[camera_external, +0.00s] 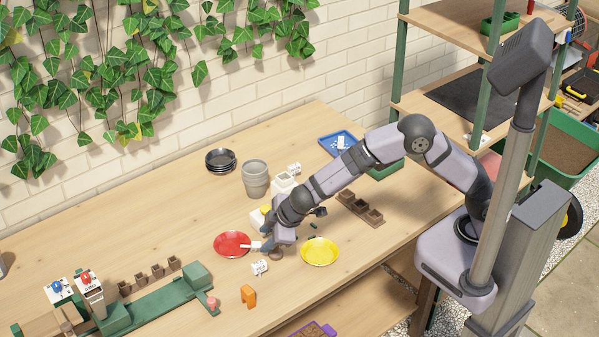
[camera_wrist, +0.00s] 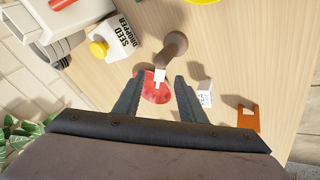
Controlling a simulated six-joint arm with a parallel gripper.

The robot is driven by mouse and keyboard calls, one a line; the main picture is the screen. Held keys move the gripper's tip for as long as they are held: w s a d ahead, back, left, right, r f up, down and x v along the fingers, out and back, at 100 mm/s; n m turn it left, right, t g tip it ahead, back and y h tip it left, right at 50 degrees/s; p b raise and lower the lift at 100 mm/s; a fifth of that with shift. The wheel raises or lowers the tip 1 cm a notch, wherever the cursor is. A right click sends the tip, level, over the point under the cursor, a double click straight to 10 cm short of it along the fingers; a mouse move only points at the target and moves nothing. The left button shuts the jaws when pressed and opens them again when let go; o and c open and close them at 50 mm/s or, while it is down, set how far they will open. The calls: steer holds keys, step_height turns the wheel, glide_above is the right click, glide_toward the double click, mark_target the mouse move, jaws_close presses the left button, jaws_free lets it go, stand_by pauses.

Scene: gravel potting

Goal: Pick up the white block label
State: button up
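A small white block with dark marks (camera_external: 260,267) stands on the table in front of the red plate (camera_external: 231,244). In the wrist view this white block (camera_wrist: 205,98) is just right of the right finger, apart from it. My gripper (camera_external: 266,246) points down beside the red plate's right edge. In the wrist view my gripper (camera_wrist: 157,85) is open, with its fingers apart around the view of the red plate (camera_wrist: 153,92). A white piece (camera_wrist: 159,75) shows between the fingertips, by a brown rounded object (camera_wrist: 175,45); whether anything touches it I cannot tell.
A yellow plate (camera_external: 320,251) is to the right and an orange bracket (camera_external: 248,295) in front. A seed dropper box (camera_wrist: 120,38) stands nearby. Behind are grey pots (camera_external: 256,179), dark saucers (camera_external: 220,161) and a blue tray (camera_external: 333,141). A green fixture (camera_external: 155,306) occupies the left front.

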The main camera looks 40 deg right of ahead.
mark_target(251, 246)
steer(key=shift+d+p+x, duration=0.1)
steer(key=shift+p+x, duration=0.3)
steer(key=shift+x, duration=0.8)
steer(key=shift+d+p+x, duration=0.15)
steer(key=shift+p+x, duration=0.25)
steer(key=shift+x, duration=0.85)
steer(key=shift+s+f, duration=0.1)
jaws_close()
